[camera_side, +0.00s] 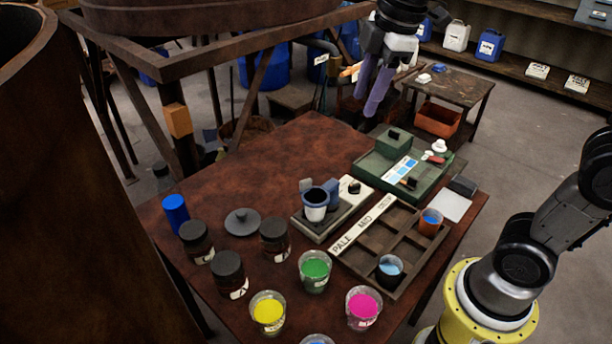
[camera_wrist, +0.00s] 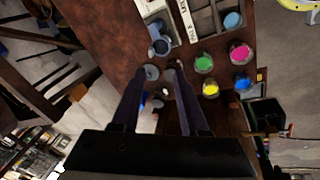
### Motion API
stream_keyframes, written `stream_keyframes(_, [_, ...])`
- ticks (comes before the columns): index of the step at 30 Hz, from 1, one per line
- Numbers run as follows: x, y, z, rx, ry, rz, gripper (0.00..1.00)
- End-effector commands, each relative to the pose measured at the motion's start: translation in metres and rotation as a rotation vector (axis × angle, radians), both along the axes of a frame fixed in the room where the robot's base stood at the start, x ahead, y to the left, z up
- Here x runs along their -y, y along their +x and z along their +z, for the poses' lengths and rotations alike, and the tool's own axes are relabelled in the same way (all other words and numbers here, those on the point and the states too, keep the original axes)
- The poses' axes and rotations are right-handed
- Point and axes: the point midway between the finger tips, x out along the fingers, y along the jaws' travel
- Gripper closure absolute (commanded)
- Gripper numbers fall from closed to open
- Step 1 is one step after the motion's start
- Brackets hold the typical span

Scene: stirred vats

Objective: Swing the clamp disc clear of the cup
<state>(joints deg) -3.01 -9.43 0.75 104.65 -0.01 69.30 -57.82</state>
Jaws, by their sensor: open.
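A dark cup (camera_side: 315,207) with a white band stands on a pale grey base (camera_side: 325,226) on the brown table. Its round top looks dark; I cannot tell whether the clamp disc covers it. Blue-grey blocks (camera_side: 333,188) rise beside the cup, and a black knob (camera_side: 354,186) sits on the base behind. The cup also shows in the wrist view (camera_wrist: 161,47), beyond my fingertips. My gripper (camera_side: 371,98) is open and empty, high above the table's back edge and apart from the cup. Its two fingers (camera_wrist: 161,72) are spread in the wrist view.
A grey knobbed lid (camera_side: 242,221) and dark jars (camera_side: 230,272) stand left of the cup. Open paint cups (camera_side: 315,272) stand in front. A divided wooden tray (camera_side: 395,238) and green case (camera_side: 385,165) lie right. The table's back left (camera_side: 260,165) is clear.

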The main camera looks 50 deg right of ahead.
Motion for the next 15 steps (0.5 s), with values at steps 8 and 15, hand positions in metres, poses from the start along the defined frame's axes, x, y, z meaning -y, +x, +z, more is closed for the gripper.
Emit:
stream_keyframes(8, [-0.020,0.089,-0.047,-0.161,-0.036,0.178,0.56])
stream_keyframes(15, [-0.030,0.110,-0.088,-0.247,-0.038,0.193,0.56])
